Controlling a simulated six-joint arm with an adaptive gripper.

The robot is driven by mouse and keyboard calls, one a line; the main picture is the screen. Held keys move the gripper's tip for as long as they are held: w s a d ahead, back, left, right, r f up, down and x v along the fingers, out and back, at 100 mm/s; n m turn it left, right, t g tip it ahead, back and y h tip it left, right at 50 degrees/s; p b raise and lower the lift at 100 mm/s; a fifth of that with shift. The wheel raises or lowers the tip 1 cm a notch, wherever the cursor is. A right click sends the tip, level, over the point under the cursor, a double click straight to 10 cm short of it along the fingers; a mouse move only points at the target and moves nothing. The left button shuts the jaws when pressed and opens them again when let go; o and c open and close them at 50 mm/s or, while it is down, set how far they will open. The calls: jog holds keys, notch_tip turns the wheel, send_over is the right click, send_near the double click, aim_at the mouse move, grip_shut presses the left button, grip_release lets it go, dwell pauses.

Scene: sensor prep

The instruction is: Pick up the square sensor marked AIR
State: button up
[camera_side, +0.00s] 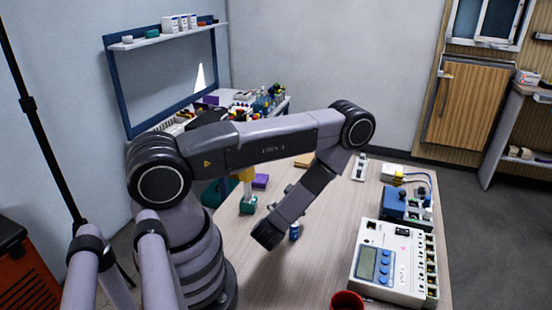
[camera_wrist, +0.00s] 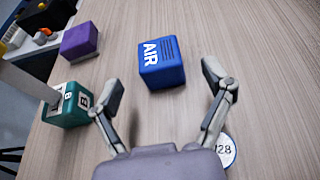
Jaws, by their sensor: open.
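The square sensor marked AIR (camera_wrist: 162,66) is a blue block with white letters and dark slots on its top. In the wrist view it rests on the wood table, ahead of and between my fingertips. My gripper (camera_wrist: 163,84) is open and empty, with a finger toward each side of the block and no clear contact. In the side view my gripper (camera_side: 268,235) points down over the table. I cannot make out the AIR sensor there; the arm may hide it.
A round white-topped piece (camera_wrist: 226,151) lies by the right finger. In the side view a white meter box (camera_side: 415,262) and a red cup (camera_side: 347,301) stand at the right front.

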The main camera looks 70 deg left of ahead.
jog(key=x, duration=0.6)
jog(key=shift+w+a, duration=0.2)
jog(key=shift+a, duration=0.1)
jog(key=shift+c, duration=0.2)
jog(key=c, duration=1.2)
jog(key=shift+r, duration=0.1)
